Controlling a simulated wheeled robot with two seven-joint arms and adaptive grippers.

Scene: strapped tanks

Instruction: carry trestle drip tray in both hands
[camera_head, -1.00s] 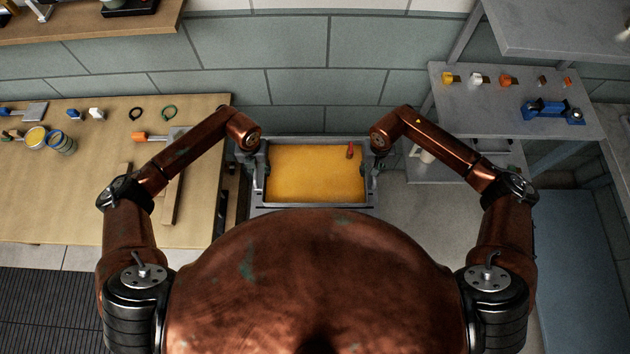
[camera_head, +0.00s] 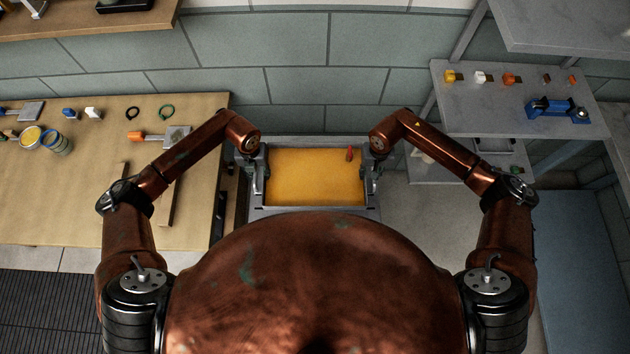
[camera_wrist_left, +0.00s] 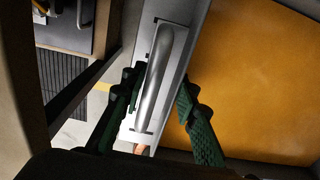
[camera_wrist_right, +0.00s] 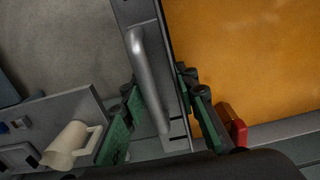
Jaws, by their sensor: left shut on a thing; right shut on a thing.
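The drip tray (camera_head: 315,178) has a yellow-orange floor and grey walls, and sits between my two arms in the head view. My left gripper (camera_head: 254,180) is at its left end. In the left wrist view the green fingers of the left gripper (camera_wrist_left: 155,105) straddle the silver handle (camera_wrist_left: 160,75) and end wall. My right gripper (camera_head: 372,178) is at the right end. In the right wrist view its fingers (camera_wrist_right: 160,95) straddle the other silver handle (camera_wrist_right: 147,75). A small red object (camera_head: 349,153) stands in the tray's far right part.
A wooden bench (camera_head: 60,195) with rings, cups and tools is on the left. Grey shelves (camera_head: 480,100) with small coloured parts and a blue device (camera_head: 556,109) are on the right. A cream mug (camera_wrist_right: 68,147) shows in the right wrist view. A tiled wall is behind.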

